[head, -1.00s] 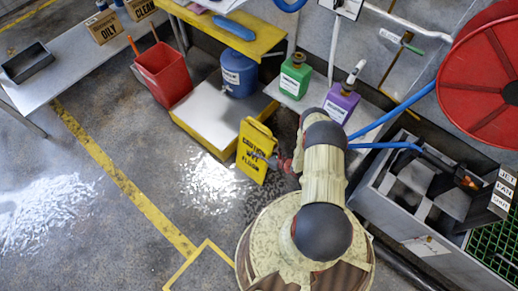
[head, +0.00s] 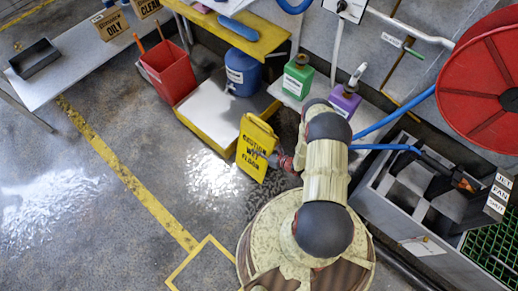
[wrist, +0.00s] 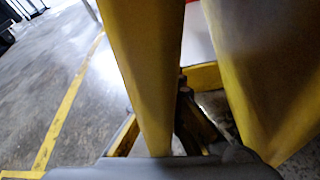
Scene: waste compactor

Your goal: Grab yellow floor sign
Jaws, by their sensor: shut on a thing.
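The yellow floor sign (head: 254,147), with black "CAUTION WET FLOOR" lettering, stands roughly upright and slightly tilted near the middle of the head view. My gripper (head: 276,161) is at the sign's right edge and is shut on it; the fingertips are mostly hidden behind the sign. In the wrist view the sign's yellow panel (wrist: 145,70) fills the middle, close to the camera, and a second yellow panel shows at the right. One dark finger (wrist: 192,125) shows beside the panel. Whether the sign touches the floor cannot be told.
A yellow-edged metal platform (head: 215,110) stands just behind the sign. A red bin (head: 168,75), a blue drum (head: 243,72) and green and purple jugs are beyond. A grey sink unit (head: 420,215) is at right. Wet-looking floor (head: 110,200) to the left is clear.

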